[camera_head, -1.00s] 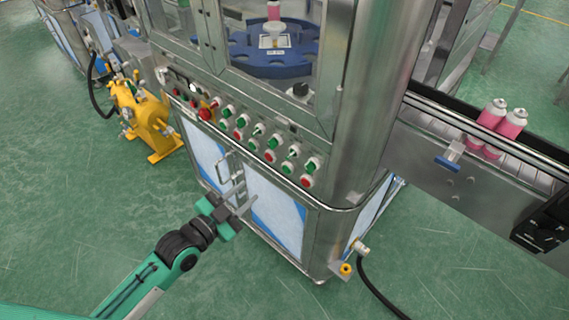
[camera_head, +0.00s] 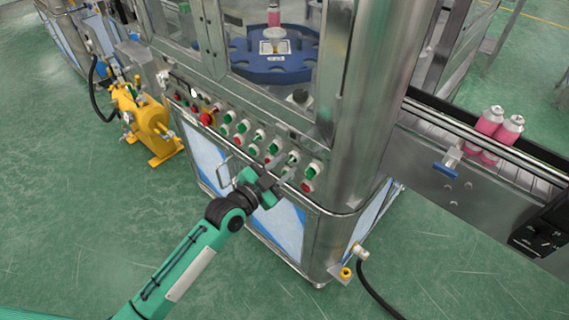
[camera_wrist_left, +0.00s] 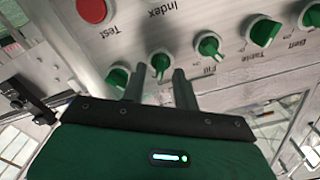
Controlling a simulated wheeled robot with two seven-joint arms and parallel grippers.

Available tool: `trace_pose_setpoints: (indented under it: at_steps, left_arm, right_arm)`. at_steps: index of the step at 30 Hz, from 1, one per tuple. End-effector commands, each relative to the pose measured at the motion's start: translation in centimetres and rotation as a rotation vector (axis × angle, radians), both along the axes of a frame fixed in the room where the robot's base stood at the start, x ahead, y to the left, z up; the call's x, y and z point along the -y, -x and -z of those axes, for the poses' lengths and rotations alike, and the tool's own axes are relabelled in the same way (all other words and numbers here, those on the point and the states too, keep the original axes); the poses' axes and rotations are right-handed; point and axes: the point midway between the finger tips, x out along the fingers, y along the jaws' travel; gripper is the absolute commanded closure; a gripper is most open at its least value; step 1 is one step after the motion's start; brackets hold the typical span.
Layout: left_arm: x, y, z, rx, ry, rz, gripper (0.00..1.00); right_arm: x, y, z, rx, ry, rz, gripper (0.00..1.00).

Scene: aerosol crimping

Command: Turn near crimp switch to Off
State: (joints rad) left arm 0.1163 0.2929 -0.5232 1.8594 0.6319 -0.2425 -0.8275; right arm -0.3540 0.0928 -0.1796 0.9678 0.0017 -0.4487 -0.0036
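The control panel (camera_head: 245,133) on the front of the machine carries rows of green switches and red buttons. No label reading "Crimp" can be made out, so I cannot tell which switch is the near crimp one. My left gripper (camera_head: 277,172) is at the lower right part of the panel. In the left wrist view its two fingers (camera_wrist_left: 157,82) are apart, with a green switch (camera_wrist_left: 160,63) showing between their tips; contact cannot be told. Another green switch (camera_wrist_left: 117,77) shows left of the fingers, and one near "Fill" (camera_wrist_left: 208,43) to their right. My right gripper is out of view.
A red button (camera_wrist_left: 93,10) is near the label "Test". A steel corner post (camera_head: 360,110) rises right of the panel. A conveyor with pink cans (camera_head: 490,122) stands at the right, and a yellow device (camera_head: 148,125) at the left. The green floor in front is clear.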

Motion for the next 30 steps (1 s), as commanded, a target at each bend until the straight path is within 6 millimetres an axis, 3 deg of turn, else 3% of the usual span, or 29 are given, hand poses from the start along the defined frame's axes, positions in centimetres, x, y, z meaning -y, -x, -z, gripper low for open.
trace_pose_setpoints:
  at_steps: [11,12,16,17,30]
  left_arm:
    - [0.53,-0.68,0.02,-0.001,0.000,0.001,0.70]
    - [0.53,-0.67,0.01,-0.001,0.001,0.000,0.72]
    - [0.52,-0.66,0.01,-0.001,0.001,0.000,0.97]
    - [0.52,-0.66,0.02,-0.001,0.001,0.000,1.00]
    - [0.46,-0.68,-0.04,-0.037,0.045,0.000,1.00]
  right_arm:
    - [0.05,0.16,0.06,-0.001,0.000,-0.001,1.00]
    - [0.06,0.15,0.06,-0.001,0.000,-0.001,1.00]
    - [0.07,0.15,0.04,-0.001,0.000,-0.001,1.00]
    - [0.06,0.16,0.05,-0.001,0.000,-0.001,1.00]
    - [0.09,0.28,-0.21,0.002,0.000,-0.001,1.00]
